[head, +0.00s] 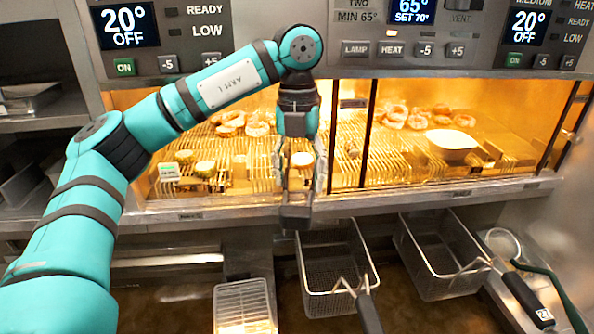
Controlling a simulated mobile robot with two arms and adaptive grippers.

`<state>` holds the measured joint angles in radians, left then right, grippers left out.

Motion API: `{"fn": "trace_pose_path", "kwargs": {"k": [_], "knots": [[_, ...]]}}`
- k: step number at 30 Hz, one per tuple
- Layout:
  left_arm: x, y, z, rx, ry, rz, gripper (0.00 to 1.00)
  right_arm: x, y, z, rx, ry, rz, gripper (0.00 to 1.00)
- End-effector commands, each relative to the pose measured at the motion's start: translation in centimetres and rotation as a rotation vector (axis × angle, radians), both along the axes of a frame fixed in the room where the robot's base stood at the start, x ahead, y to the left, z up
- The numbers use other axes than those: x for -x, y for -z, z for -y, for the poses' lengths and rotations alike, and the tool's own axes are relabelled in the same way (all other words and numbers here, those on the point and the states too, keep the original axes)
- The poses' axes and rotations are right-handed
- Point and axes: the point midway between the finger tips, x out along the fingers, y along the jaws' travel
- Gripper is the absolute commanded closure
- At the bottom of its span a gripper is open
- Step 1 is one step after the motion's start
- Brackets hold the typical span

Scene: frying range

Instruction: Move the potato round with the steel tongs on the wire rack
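My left gripper (297,185) hangs down in front of the lit warming cabinet, fingers pointing towards its front ledge. A pale-topped potato round (302,160) with a browned side shows between the finger sides; I cannot tell whether it is touched or lies behind them. Grey metal shows at the fingertips; I cannot make out whether it is the steel tongs or part of the gripper. Two more rounds (205,168) and (183,156) lie on the wire rack (345,150), to the left of the gripper. My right gripper is not in view.
Several browned rings (418,120) and a white bowl (453,141) are in the cabinet's right part. Below are two fry baskets (333,285) and (440,262), a wire tray (243,308) and a skimmer (502,243).

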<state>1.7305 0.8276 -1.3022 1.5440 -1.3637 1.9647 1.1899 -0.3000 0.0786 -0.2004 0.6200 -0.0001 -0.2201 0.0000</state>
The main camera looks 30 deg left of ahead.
Motion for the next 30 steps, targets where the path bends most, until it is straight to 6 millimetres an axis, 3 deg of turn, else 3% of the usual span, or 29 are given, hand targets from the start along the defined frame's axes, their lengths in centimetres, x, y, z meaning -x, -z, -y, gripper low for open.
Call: {"fn": "trace_pose_path", "kwargs": {"k": [9,30], "knots": [[3.9,0.0,2.9,-0.001,0.004,0.003,0.49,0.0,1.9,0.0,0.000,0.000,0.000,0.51],[12.1,-0.8,9.2,0.000,0.004,0.003,0.49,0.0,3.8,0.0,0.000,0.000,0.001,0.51]]}}
